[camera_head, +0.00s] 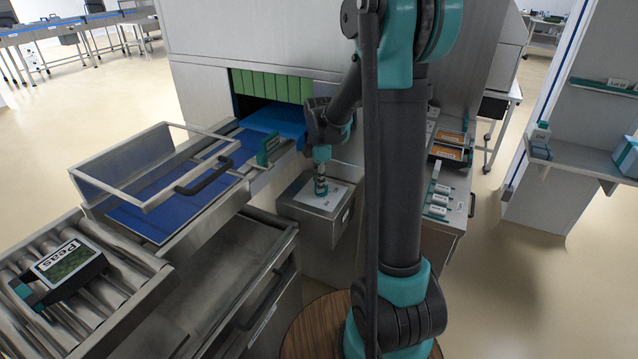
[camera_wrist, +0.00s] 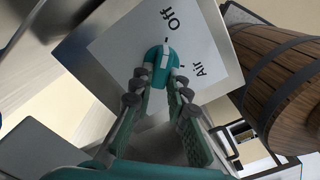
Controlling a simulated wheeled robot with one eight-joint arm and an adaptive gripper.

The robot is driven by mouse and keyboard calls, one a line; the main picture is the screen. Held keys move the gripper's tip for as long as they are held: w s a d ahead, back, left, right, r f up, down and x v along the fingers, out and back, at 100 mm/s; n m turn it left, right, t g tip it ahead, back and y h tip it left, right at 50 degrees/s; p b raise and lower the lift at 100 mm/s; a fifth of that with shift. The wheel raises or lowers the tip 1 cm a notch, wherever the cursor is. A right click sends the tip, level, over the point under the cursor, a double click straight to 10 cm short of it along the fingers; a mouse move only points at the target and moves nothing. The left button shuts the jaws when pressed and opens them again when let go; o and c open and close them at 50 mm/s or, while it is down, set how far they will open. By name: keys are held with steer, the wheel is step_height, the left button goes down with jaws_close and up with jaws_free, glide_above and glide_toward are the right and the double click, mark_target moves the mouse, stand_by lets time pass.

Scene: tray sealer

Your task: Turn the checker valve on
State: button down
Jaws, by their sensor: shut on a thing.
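The valve knob (camera_wrist: 160,54) is round and teal with a white pointer bar. It stands on a pale plate (camera_wrist: 110,45) marked "Off" and "Air" in the wrist view. The bar points up towards the tick beside "Off". My gripper (camera_wrist: 160,76) is shut on the knob, one finger on each side. In the head view my gripper (camera_head: 320,188) points down onto the top of a grey metal box (camera_head: 312,216), and hides the knob there.
A clear-lidded frame with a dark handle (camera_head: 205,175) stands left of the box. A roller conveyor (camera_head: 115,290) holds a Peas pack (camera_head: 68,265). A small panel with switches (camera_head: 438,200) is at right.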

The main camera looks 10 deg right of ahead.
steer(key=shift+m, duration=0.3)
steer(key=m, duration=0.3)
steer(key=shift+w+m, duration=0.2)
steer(key=shift+m, duration=0.1)
steer(key=m, duration=0.4)
steer(key=shift+w+m, duration=0.15)
steer(key=shift+m, duration=0.15)
steer(key=m, duration=0.4)
steer(key=shift+w+d+m, duration=0.1)
steer(key=shift+d+m, duration=0.1)
steer(key=shift+m, duration=0.1)
steer(key=shift+d+m, duration=0.1)
steer(key=shift+m, duration=2.1)
steer(key=c, duration=1.5)
jaws_free()
steer(key=shift+r, duration=0.1)
